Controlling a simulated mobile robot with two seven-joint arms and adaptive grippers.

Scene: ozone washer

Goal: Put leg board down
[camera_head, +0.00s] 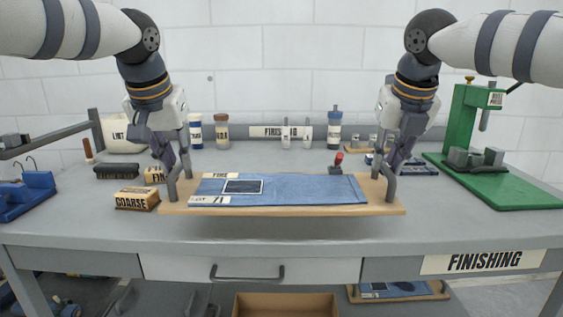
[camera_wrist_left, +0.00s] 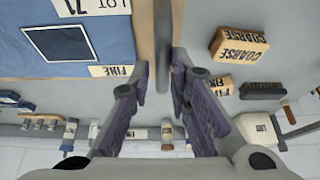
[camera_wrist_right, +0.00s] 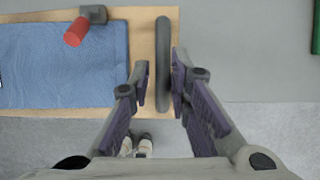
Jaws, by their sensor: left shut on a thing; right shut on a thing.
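The leg board is a wooden board (camera_head: 386,209) with a blue denim leg (camera_head: 300,188) laid flat on it and a grey upright handle at each end. In the head view it is level above the front of the grey table, with a shadow below it. My left gripper (camera_head: 177,165) is shut on the left handle (camera_head: 172,186); the handle shows between its fingers in the left wrist view (camera_wrist_left: 162,50). My right gripper (camera_head: 394,165) is shut on the right handle (camera_head: 391,184), which also shows in the right wrist view (camera_wrist_right: 162,60).
A coarse block (camera_head: 137,199) sits just left of the board. A brush (camera_head: 116,171) and blue holder (camera_head: 24,196) are further left. Bottles (camera_head: 221,132) stand behind. A green press (camera_head: 470,150) stands at right. The table's front edge (camera_head: 250,245) is near the board.

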